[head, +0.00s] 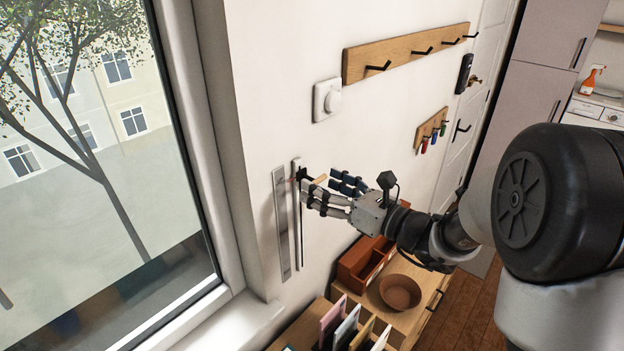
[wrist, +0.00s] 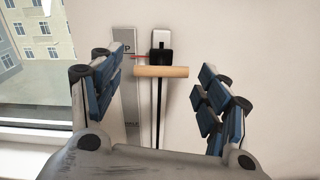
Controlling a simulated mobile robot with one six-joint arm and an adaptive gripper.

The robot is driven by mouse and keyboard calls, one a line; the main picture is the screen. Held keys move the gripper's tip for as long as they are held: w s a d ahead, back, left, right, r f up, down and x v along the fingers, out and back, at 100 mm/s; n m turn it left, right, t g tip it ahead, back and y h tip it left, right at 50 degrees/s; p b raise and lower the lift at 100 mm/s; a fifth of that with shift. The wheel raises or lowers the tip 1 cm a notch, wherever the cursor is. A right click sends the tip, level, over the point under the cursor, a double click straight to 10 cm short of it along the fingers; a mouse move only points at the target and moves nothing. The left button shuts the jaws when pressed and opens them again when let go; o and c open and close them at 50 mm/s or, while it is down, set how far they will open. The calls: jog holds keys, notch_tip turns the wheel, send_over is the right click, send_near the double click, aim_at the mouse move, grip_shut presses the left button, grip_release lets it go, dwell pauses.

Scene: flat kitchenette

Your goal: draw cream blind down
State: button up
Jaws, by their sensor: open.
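A wall control has a black slider block (wrist: 160,56) with a wooden crossbar handle (wrist: 160,71), near the top of a narrow upright track (head: 297,230). A red pointer reaches from the block to a grey scale plate (head: 282,225) on its left; a letter P shows near the plate's top in the wrist view. My gripper (head: 319,186) is open in front of the control. In the wrist view its fingers stand left and right of the handle, with gaps on both sides. No cream blind shows over the visible part of the window (head: 85,150).
Below my gripper stand a brown box (head: 362,262), a bowl (head: 400,292) and upright folders (head: 345,325) on low furniture. The window sill (head: 235,322) juts out at lower left.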

aim_at(318, 183)
jog(key=shift+x, duration=1.9)
jog(key=shift+c, duration=0.4)
